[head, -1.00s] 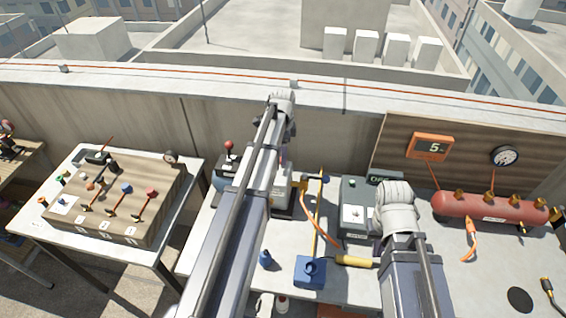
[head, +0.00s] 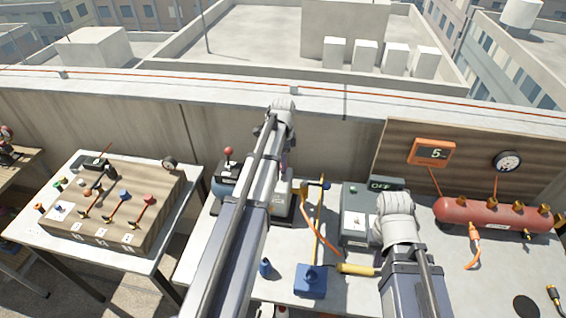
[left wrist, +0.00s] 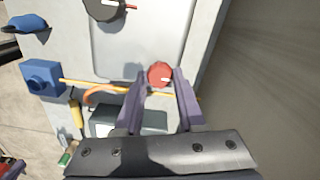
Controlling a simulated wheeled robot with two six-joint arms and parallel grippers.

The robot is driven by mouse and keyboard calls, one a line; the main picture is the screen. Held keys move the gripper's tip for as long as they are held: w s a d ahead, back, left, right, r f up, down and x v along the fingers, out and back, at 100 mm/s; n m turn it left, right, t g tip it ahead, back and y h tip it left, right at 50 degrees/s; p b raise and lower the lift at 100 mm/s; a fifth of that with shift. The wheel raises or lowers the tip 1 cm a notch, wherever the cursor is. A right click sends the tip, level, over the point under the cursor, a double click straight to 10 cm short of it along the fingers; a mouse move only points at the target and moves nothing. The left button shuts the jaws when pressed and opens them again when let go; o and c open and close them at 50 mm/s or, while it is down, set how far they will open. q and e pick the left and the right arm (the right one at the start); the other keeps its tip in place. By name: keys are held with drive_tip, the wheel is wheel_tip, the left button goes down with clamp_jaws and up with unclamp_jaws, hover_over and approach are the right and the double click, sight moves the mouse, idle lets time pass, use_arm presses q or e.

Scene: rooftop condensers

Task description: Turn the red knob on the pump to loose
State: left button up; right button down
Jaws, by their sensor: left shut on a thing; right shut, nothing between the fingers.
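The red knob (left wrist: 160,74) sits on the pale panel of the pump (left wrist: 140,38) in the left wrist view. My left gripper (left wrist: 160,80) has its two fingers around the knob and is shut on it. A dark dial (left wrist: 105,8) with a red pointer is on the same panel. In the head view the pump (head: 283,190) is partly hidden behind my left arm, and the knob cannot be made out. My right gripper (head: 397,222) is over the bench, right of the pump; its fingers are hidden behind my wrist, and nothing shows held there.
A grey box (head: 357,218) with an OFF display stands right of the pump. A blue block (head: 310,281) and a yellow-handled tool (head: 357,269) lie in front. A red tank (head: 490,214) stands at the right. A side table (head: 150,262) carries a lever board (head: 110,215).

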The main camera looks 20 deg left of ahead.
use_arm(q)
clamp_jaws()
